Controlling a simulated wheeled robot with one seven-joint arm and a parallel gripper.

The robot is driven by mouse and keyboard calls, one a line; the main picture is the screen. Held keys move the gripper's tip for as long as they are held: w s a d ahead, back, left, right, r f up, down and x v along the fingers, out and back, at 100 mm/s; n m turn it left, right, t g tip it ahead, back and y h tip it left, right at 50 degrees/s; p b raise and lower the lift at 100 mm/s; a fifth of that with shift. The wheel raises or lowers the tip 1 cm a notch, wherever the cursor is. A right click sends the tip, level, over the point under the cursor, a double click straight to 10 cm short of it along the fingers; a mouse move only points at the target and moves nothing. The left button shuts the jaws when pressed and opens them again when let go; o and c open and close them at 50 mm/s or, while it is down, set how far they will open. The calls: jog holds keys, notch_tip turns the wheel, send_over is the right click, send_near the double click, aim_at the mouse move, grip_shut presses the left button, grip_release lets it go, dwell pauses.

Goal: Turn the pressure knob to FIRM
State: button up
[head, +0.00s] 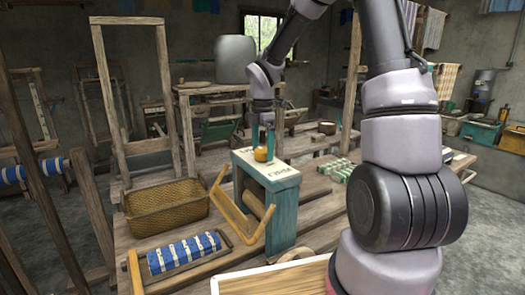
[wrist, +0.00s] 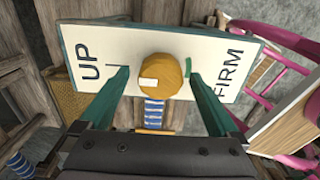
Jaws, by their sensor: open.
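The round orange-yellow pressure knob (wrist: 166,72) sits in the middle of a white panel (wrist: 222,50), lettered UP on the left and FIRM on the right in the wrist view. A pale pointer mark on the knob faces left and slightly down, toward the UP side. A green mark lies near FIRM and a dark line near UP. In the head view the knob (head: 261,154) is on top of a teal wooden box (head: 283,205). My gripper (wrist: 160,73) is open, its teal fingers on either side of the knob with gaps visible. My gripper (head: 262,138) points down over the knob in the head view.
A wicker basket (head: 165,208) and a blue-striped cloth roll (head: 185,252) lie left of the box. A hinged wooden frame (head: 232,215) projects from the box's left side. A tall wooden frame (head: 100,100) stands behind.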

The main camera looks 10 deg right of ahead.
jog(key=shift+f, duration=0.35)
jog(key=c, duration=1.4)
jog(key=shift+o, duration=0.2)
